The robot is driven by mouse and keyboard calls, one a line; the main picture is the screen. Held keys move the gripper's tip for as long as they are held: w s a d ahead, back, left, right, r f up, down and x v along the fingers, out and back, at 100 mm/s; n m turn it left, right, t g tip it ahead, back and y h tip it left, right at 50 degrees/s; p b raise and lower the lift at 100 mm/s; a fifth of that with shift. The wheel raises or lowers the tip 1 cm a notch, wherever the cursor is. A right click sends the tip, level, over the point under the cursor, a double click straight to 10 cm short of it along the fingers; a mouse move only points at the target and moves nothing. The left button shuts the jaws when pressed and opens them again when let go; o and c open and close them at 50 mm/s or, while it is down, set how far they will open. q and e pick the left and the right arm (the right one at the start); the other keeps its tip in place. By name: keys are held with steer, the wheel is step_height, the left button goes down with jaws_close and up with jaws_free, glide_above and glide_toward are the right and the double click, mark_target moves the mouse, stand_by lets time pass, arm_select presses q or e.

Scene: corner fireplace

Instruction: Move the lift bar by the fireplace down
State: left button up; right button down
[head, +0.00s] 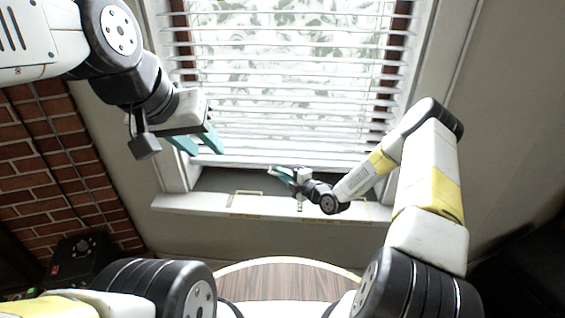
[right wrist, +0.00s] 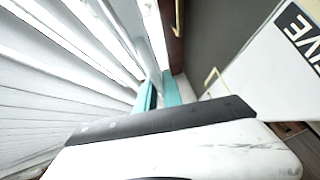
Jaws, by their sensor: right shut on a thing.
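The lift bar (head: 325,164) is the white bottom rail of the slatted window blind, in the middle of the head view. It hangs a little above the window's lower frame. My right gripper (head: 277,172) is at this rail, near its middle. In the right wrist view its teal fingers (right wrist: 161,92) are shut on the pale lift bar (right wrist: 151,62), which runs between them. My left gripper (head: 206,150) is open and empty, in front of the blind's lower left part. Its teal fingers stand apart.
A white window sill (head: 185,203) lies below the blind. Brass-coloured handles (head: 246,192) show on the lower window frame. The brick fireplace wall (head: 60,165) is at the left. A round wood-topped table (head: 285,281) stands below, close to my arms.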

stand_by(0.8)
step_height(320, 180, down, 5)
steer(key=shift+f, duration=0.1)
steer(key=c, duration=1.5)
jaws_free()
steer(key=shift+v, duration=3.95)
steer(key=shift+r, duration=0.2)
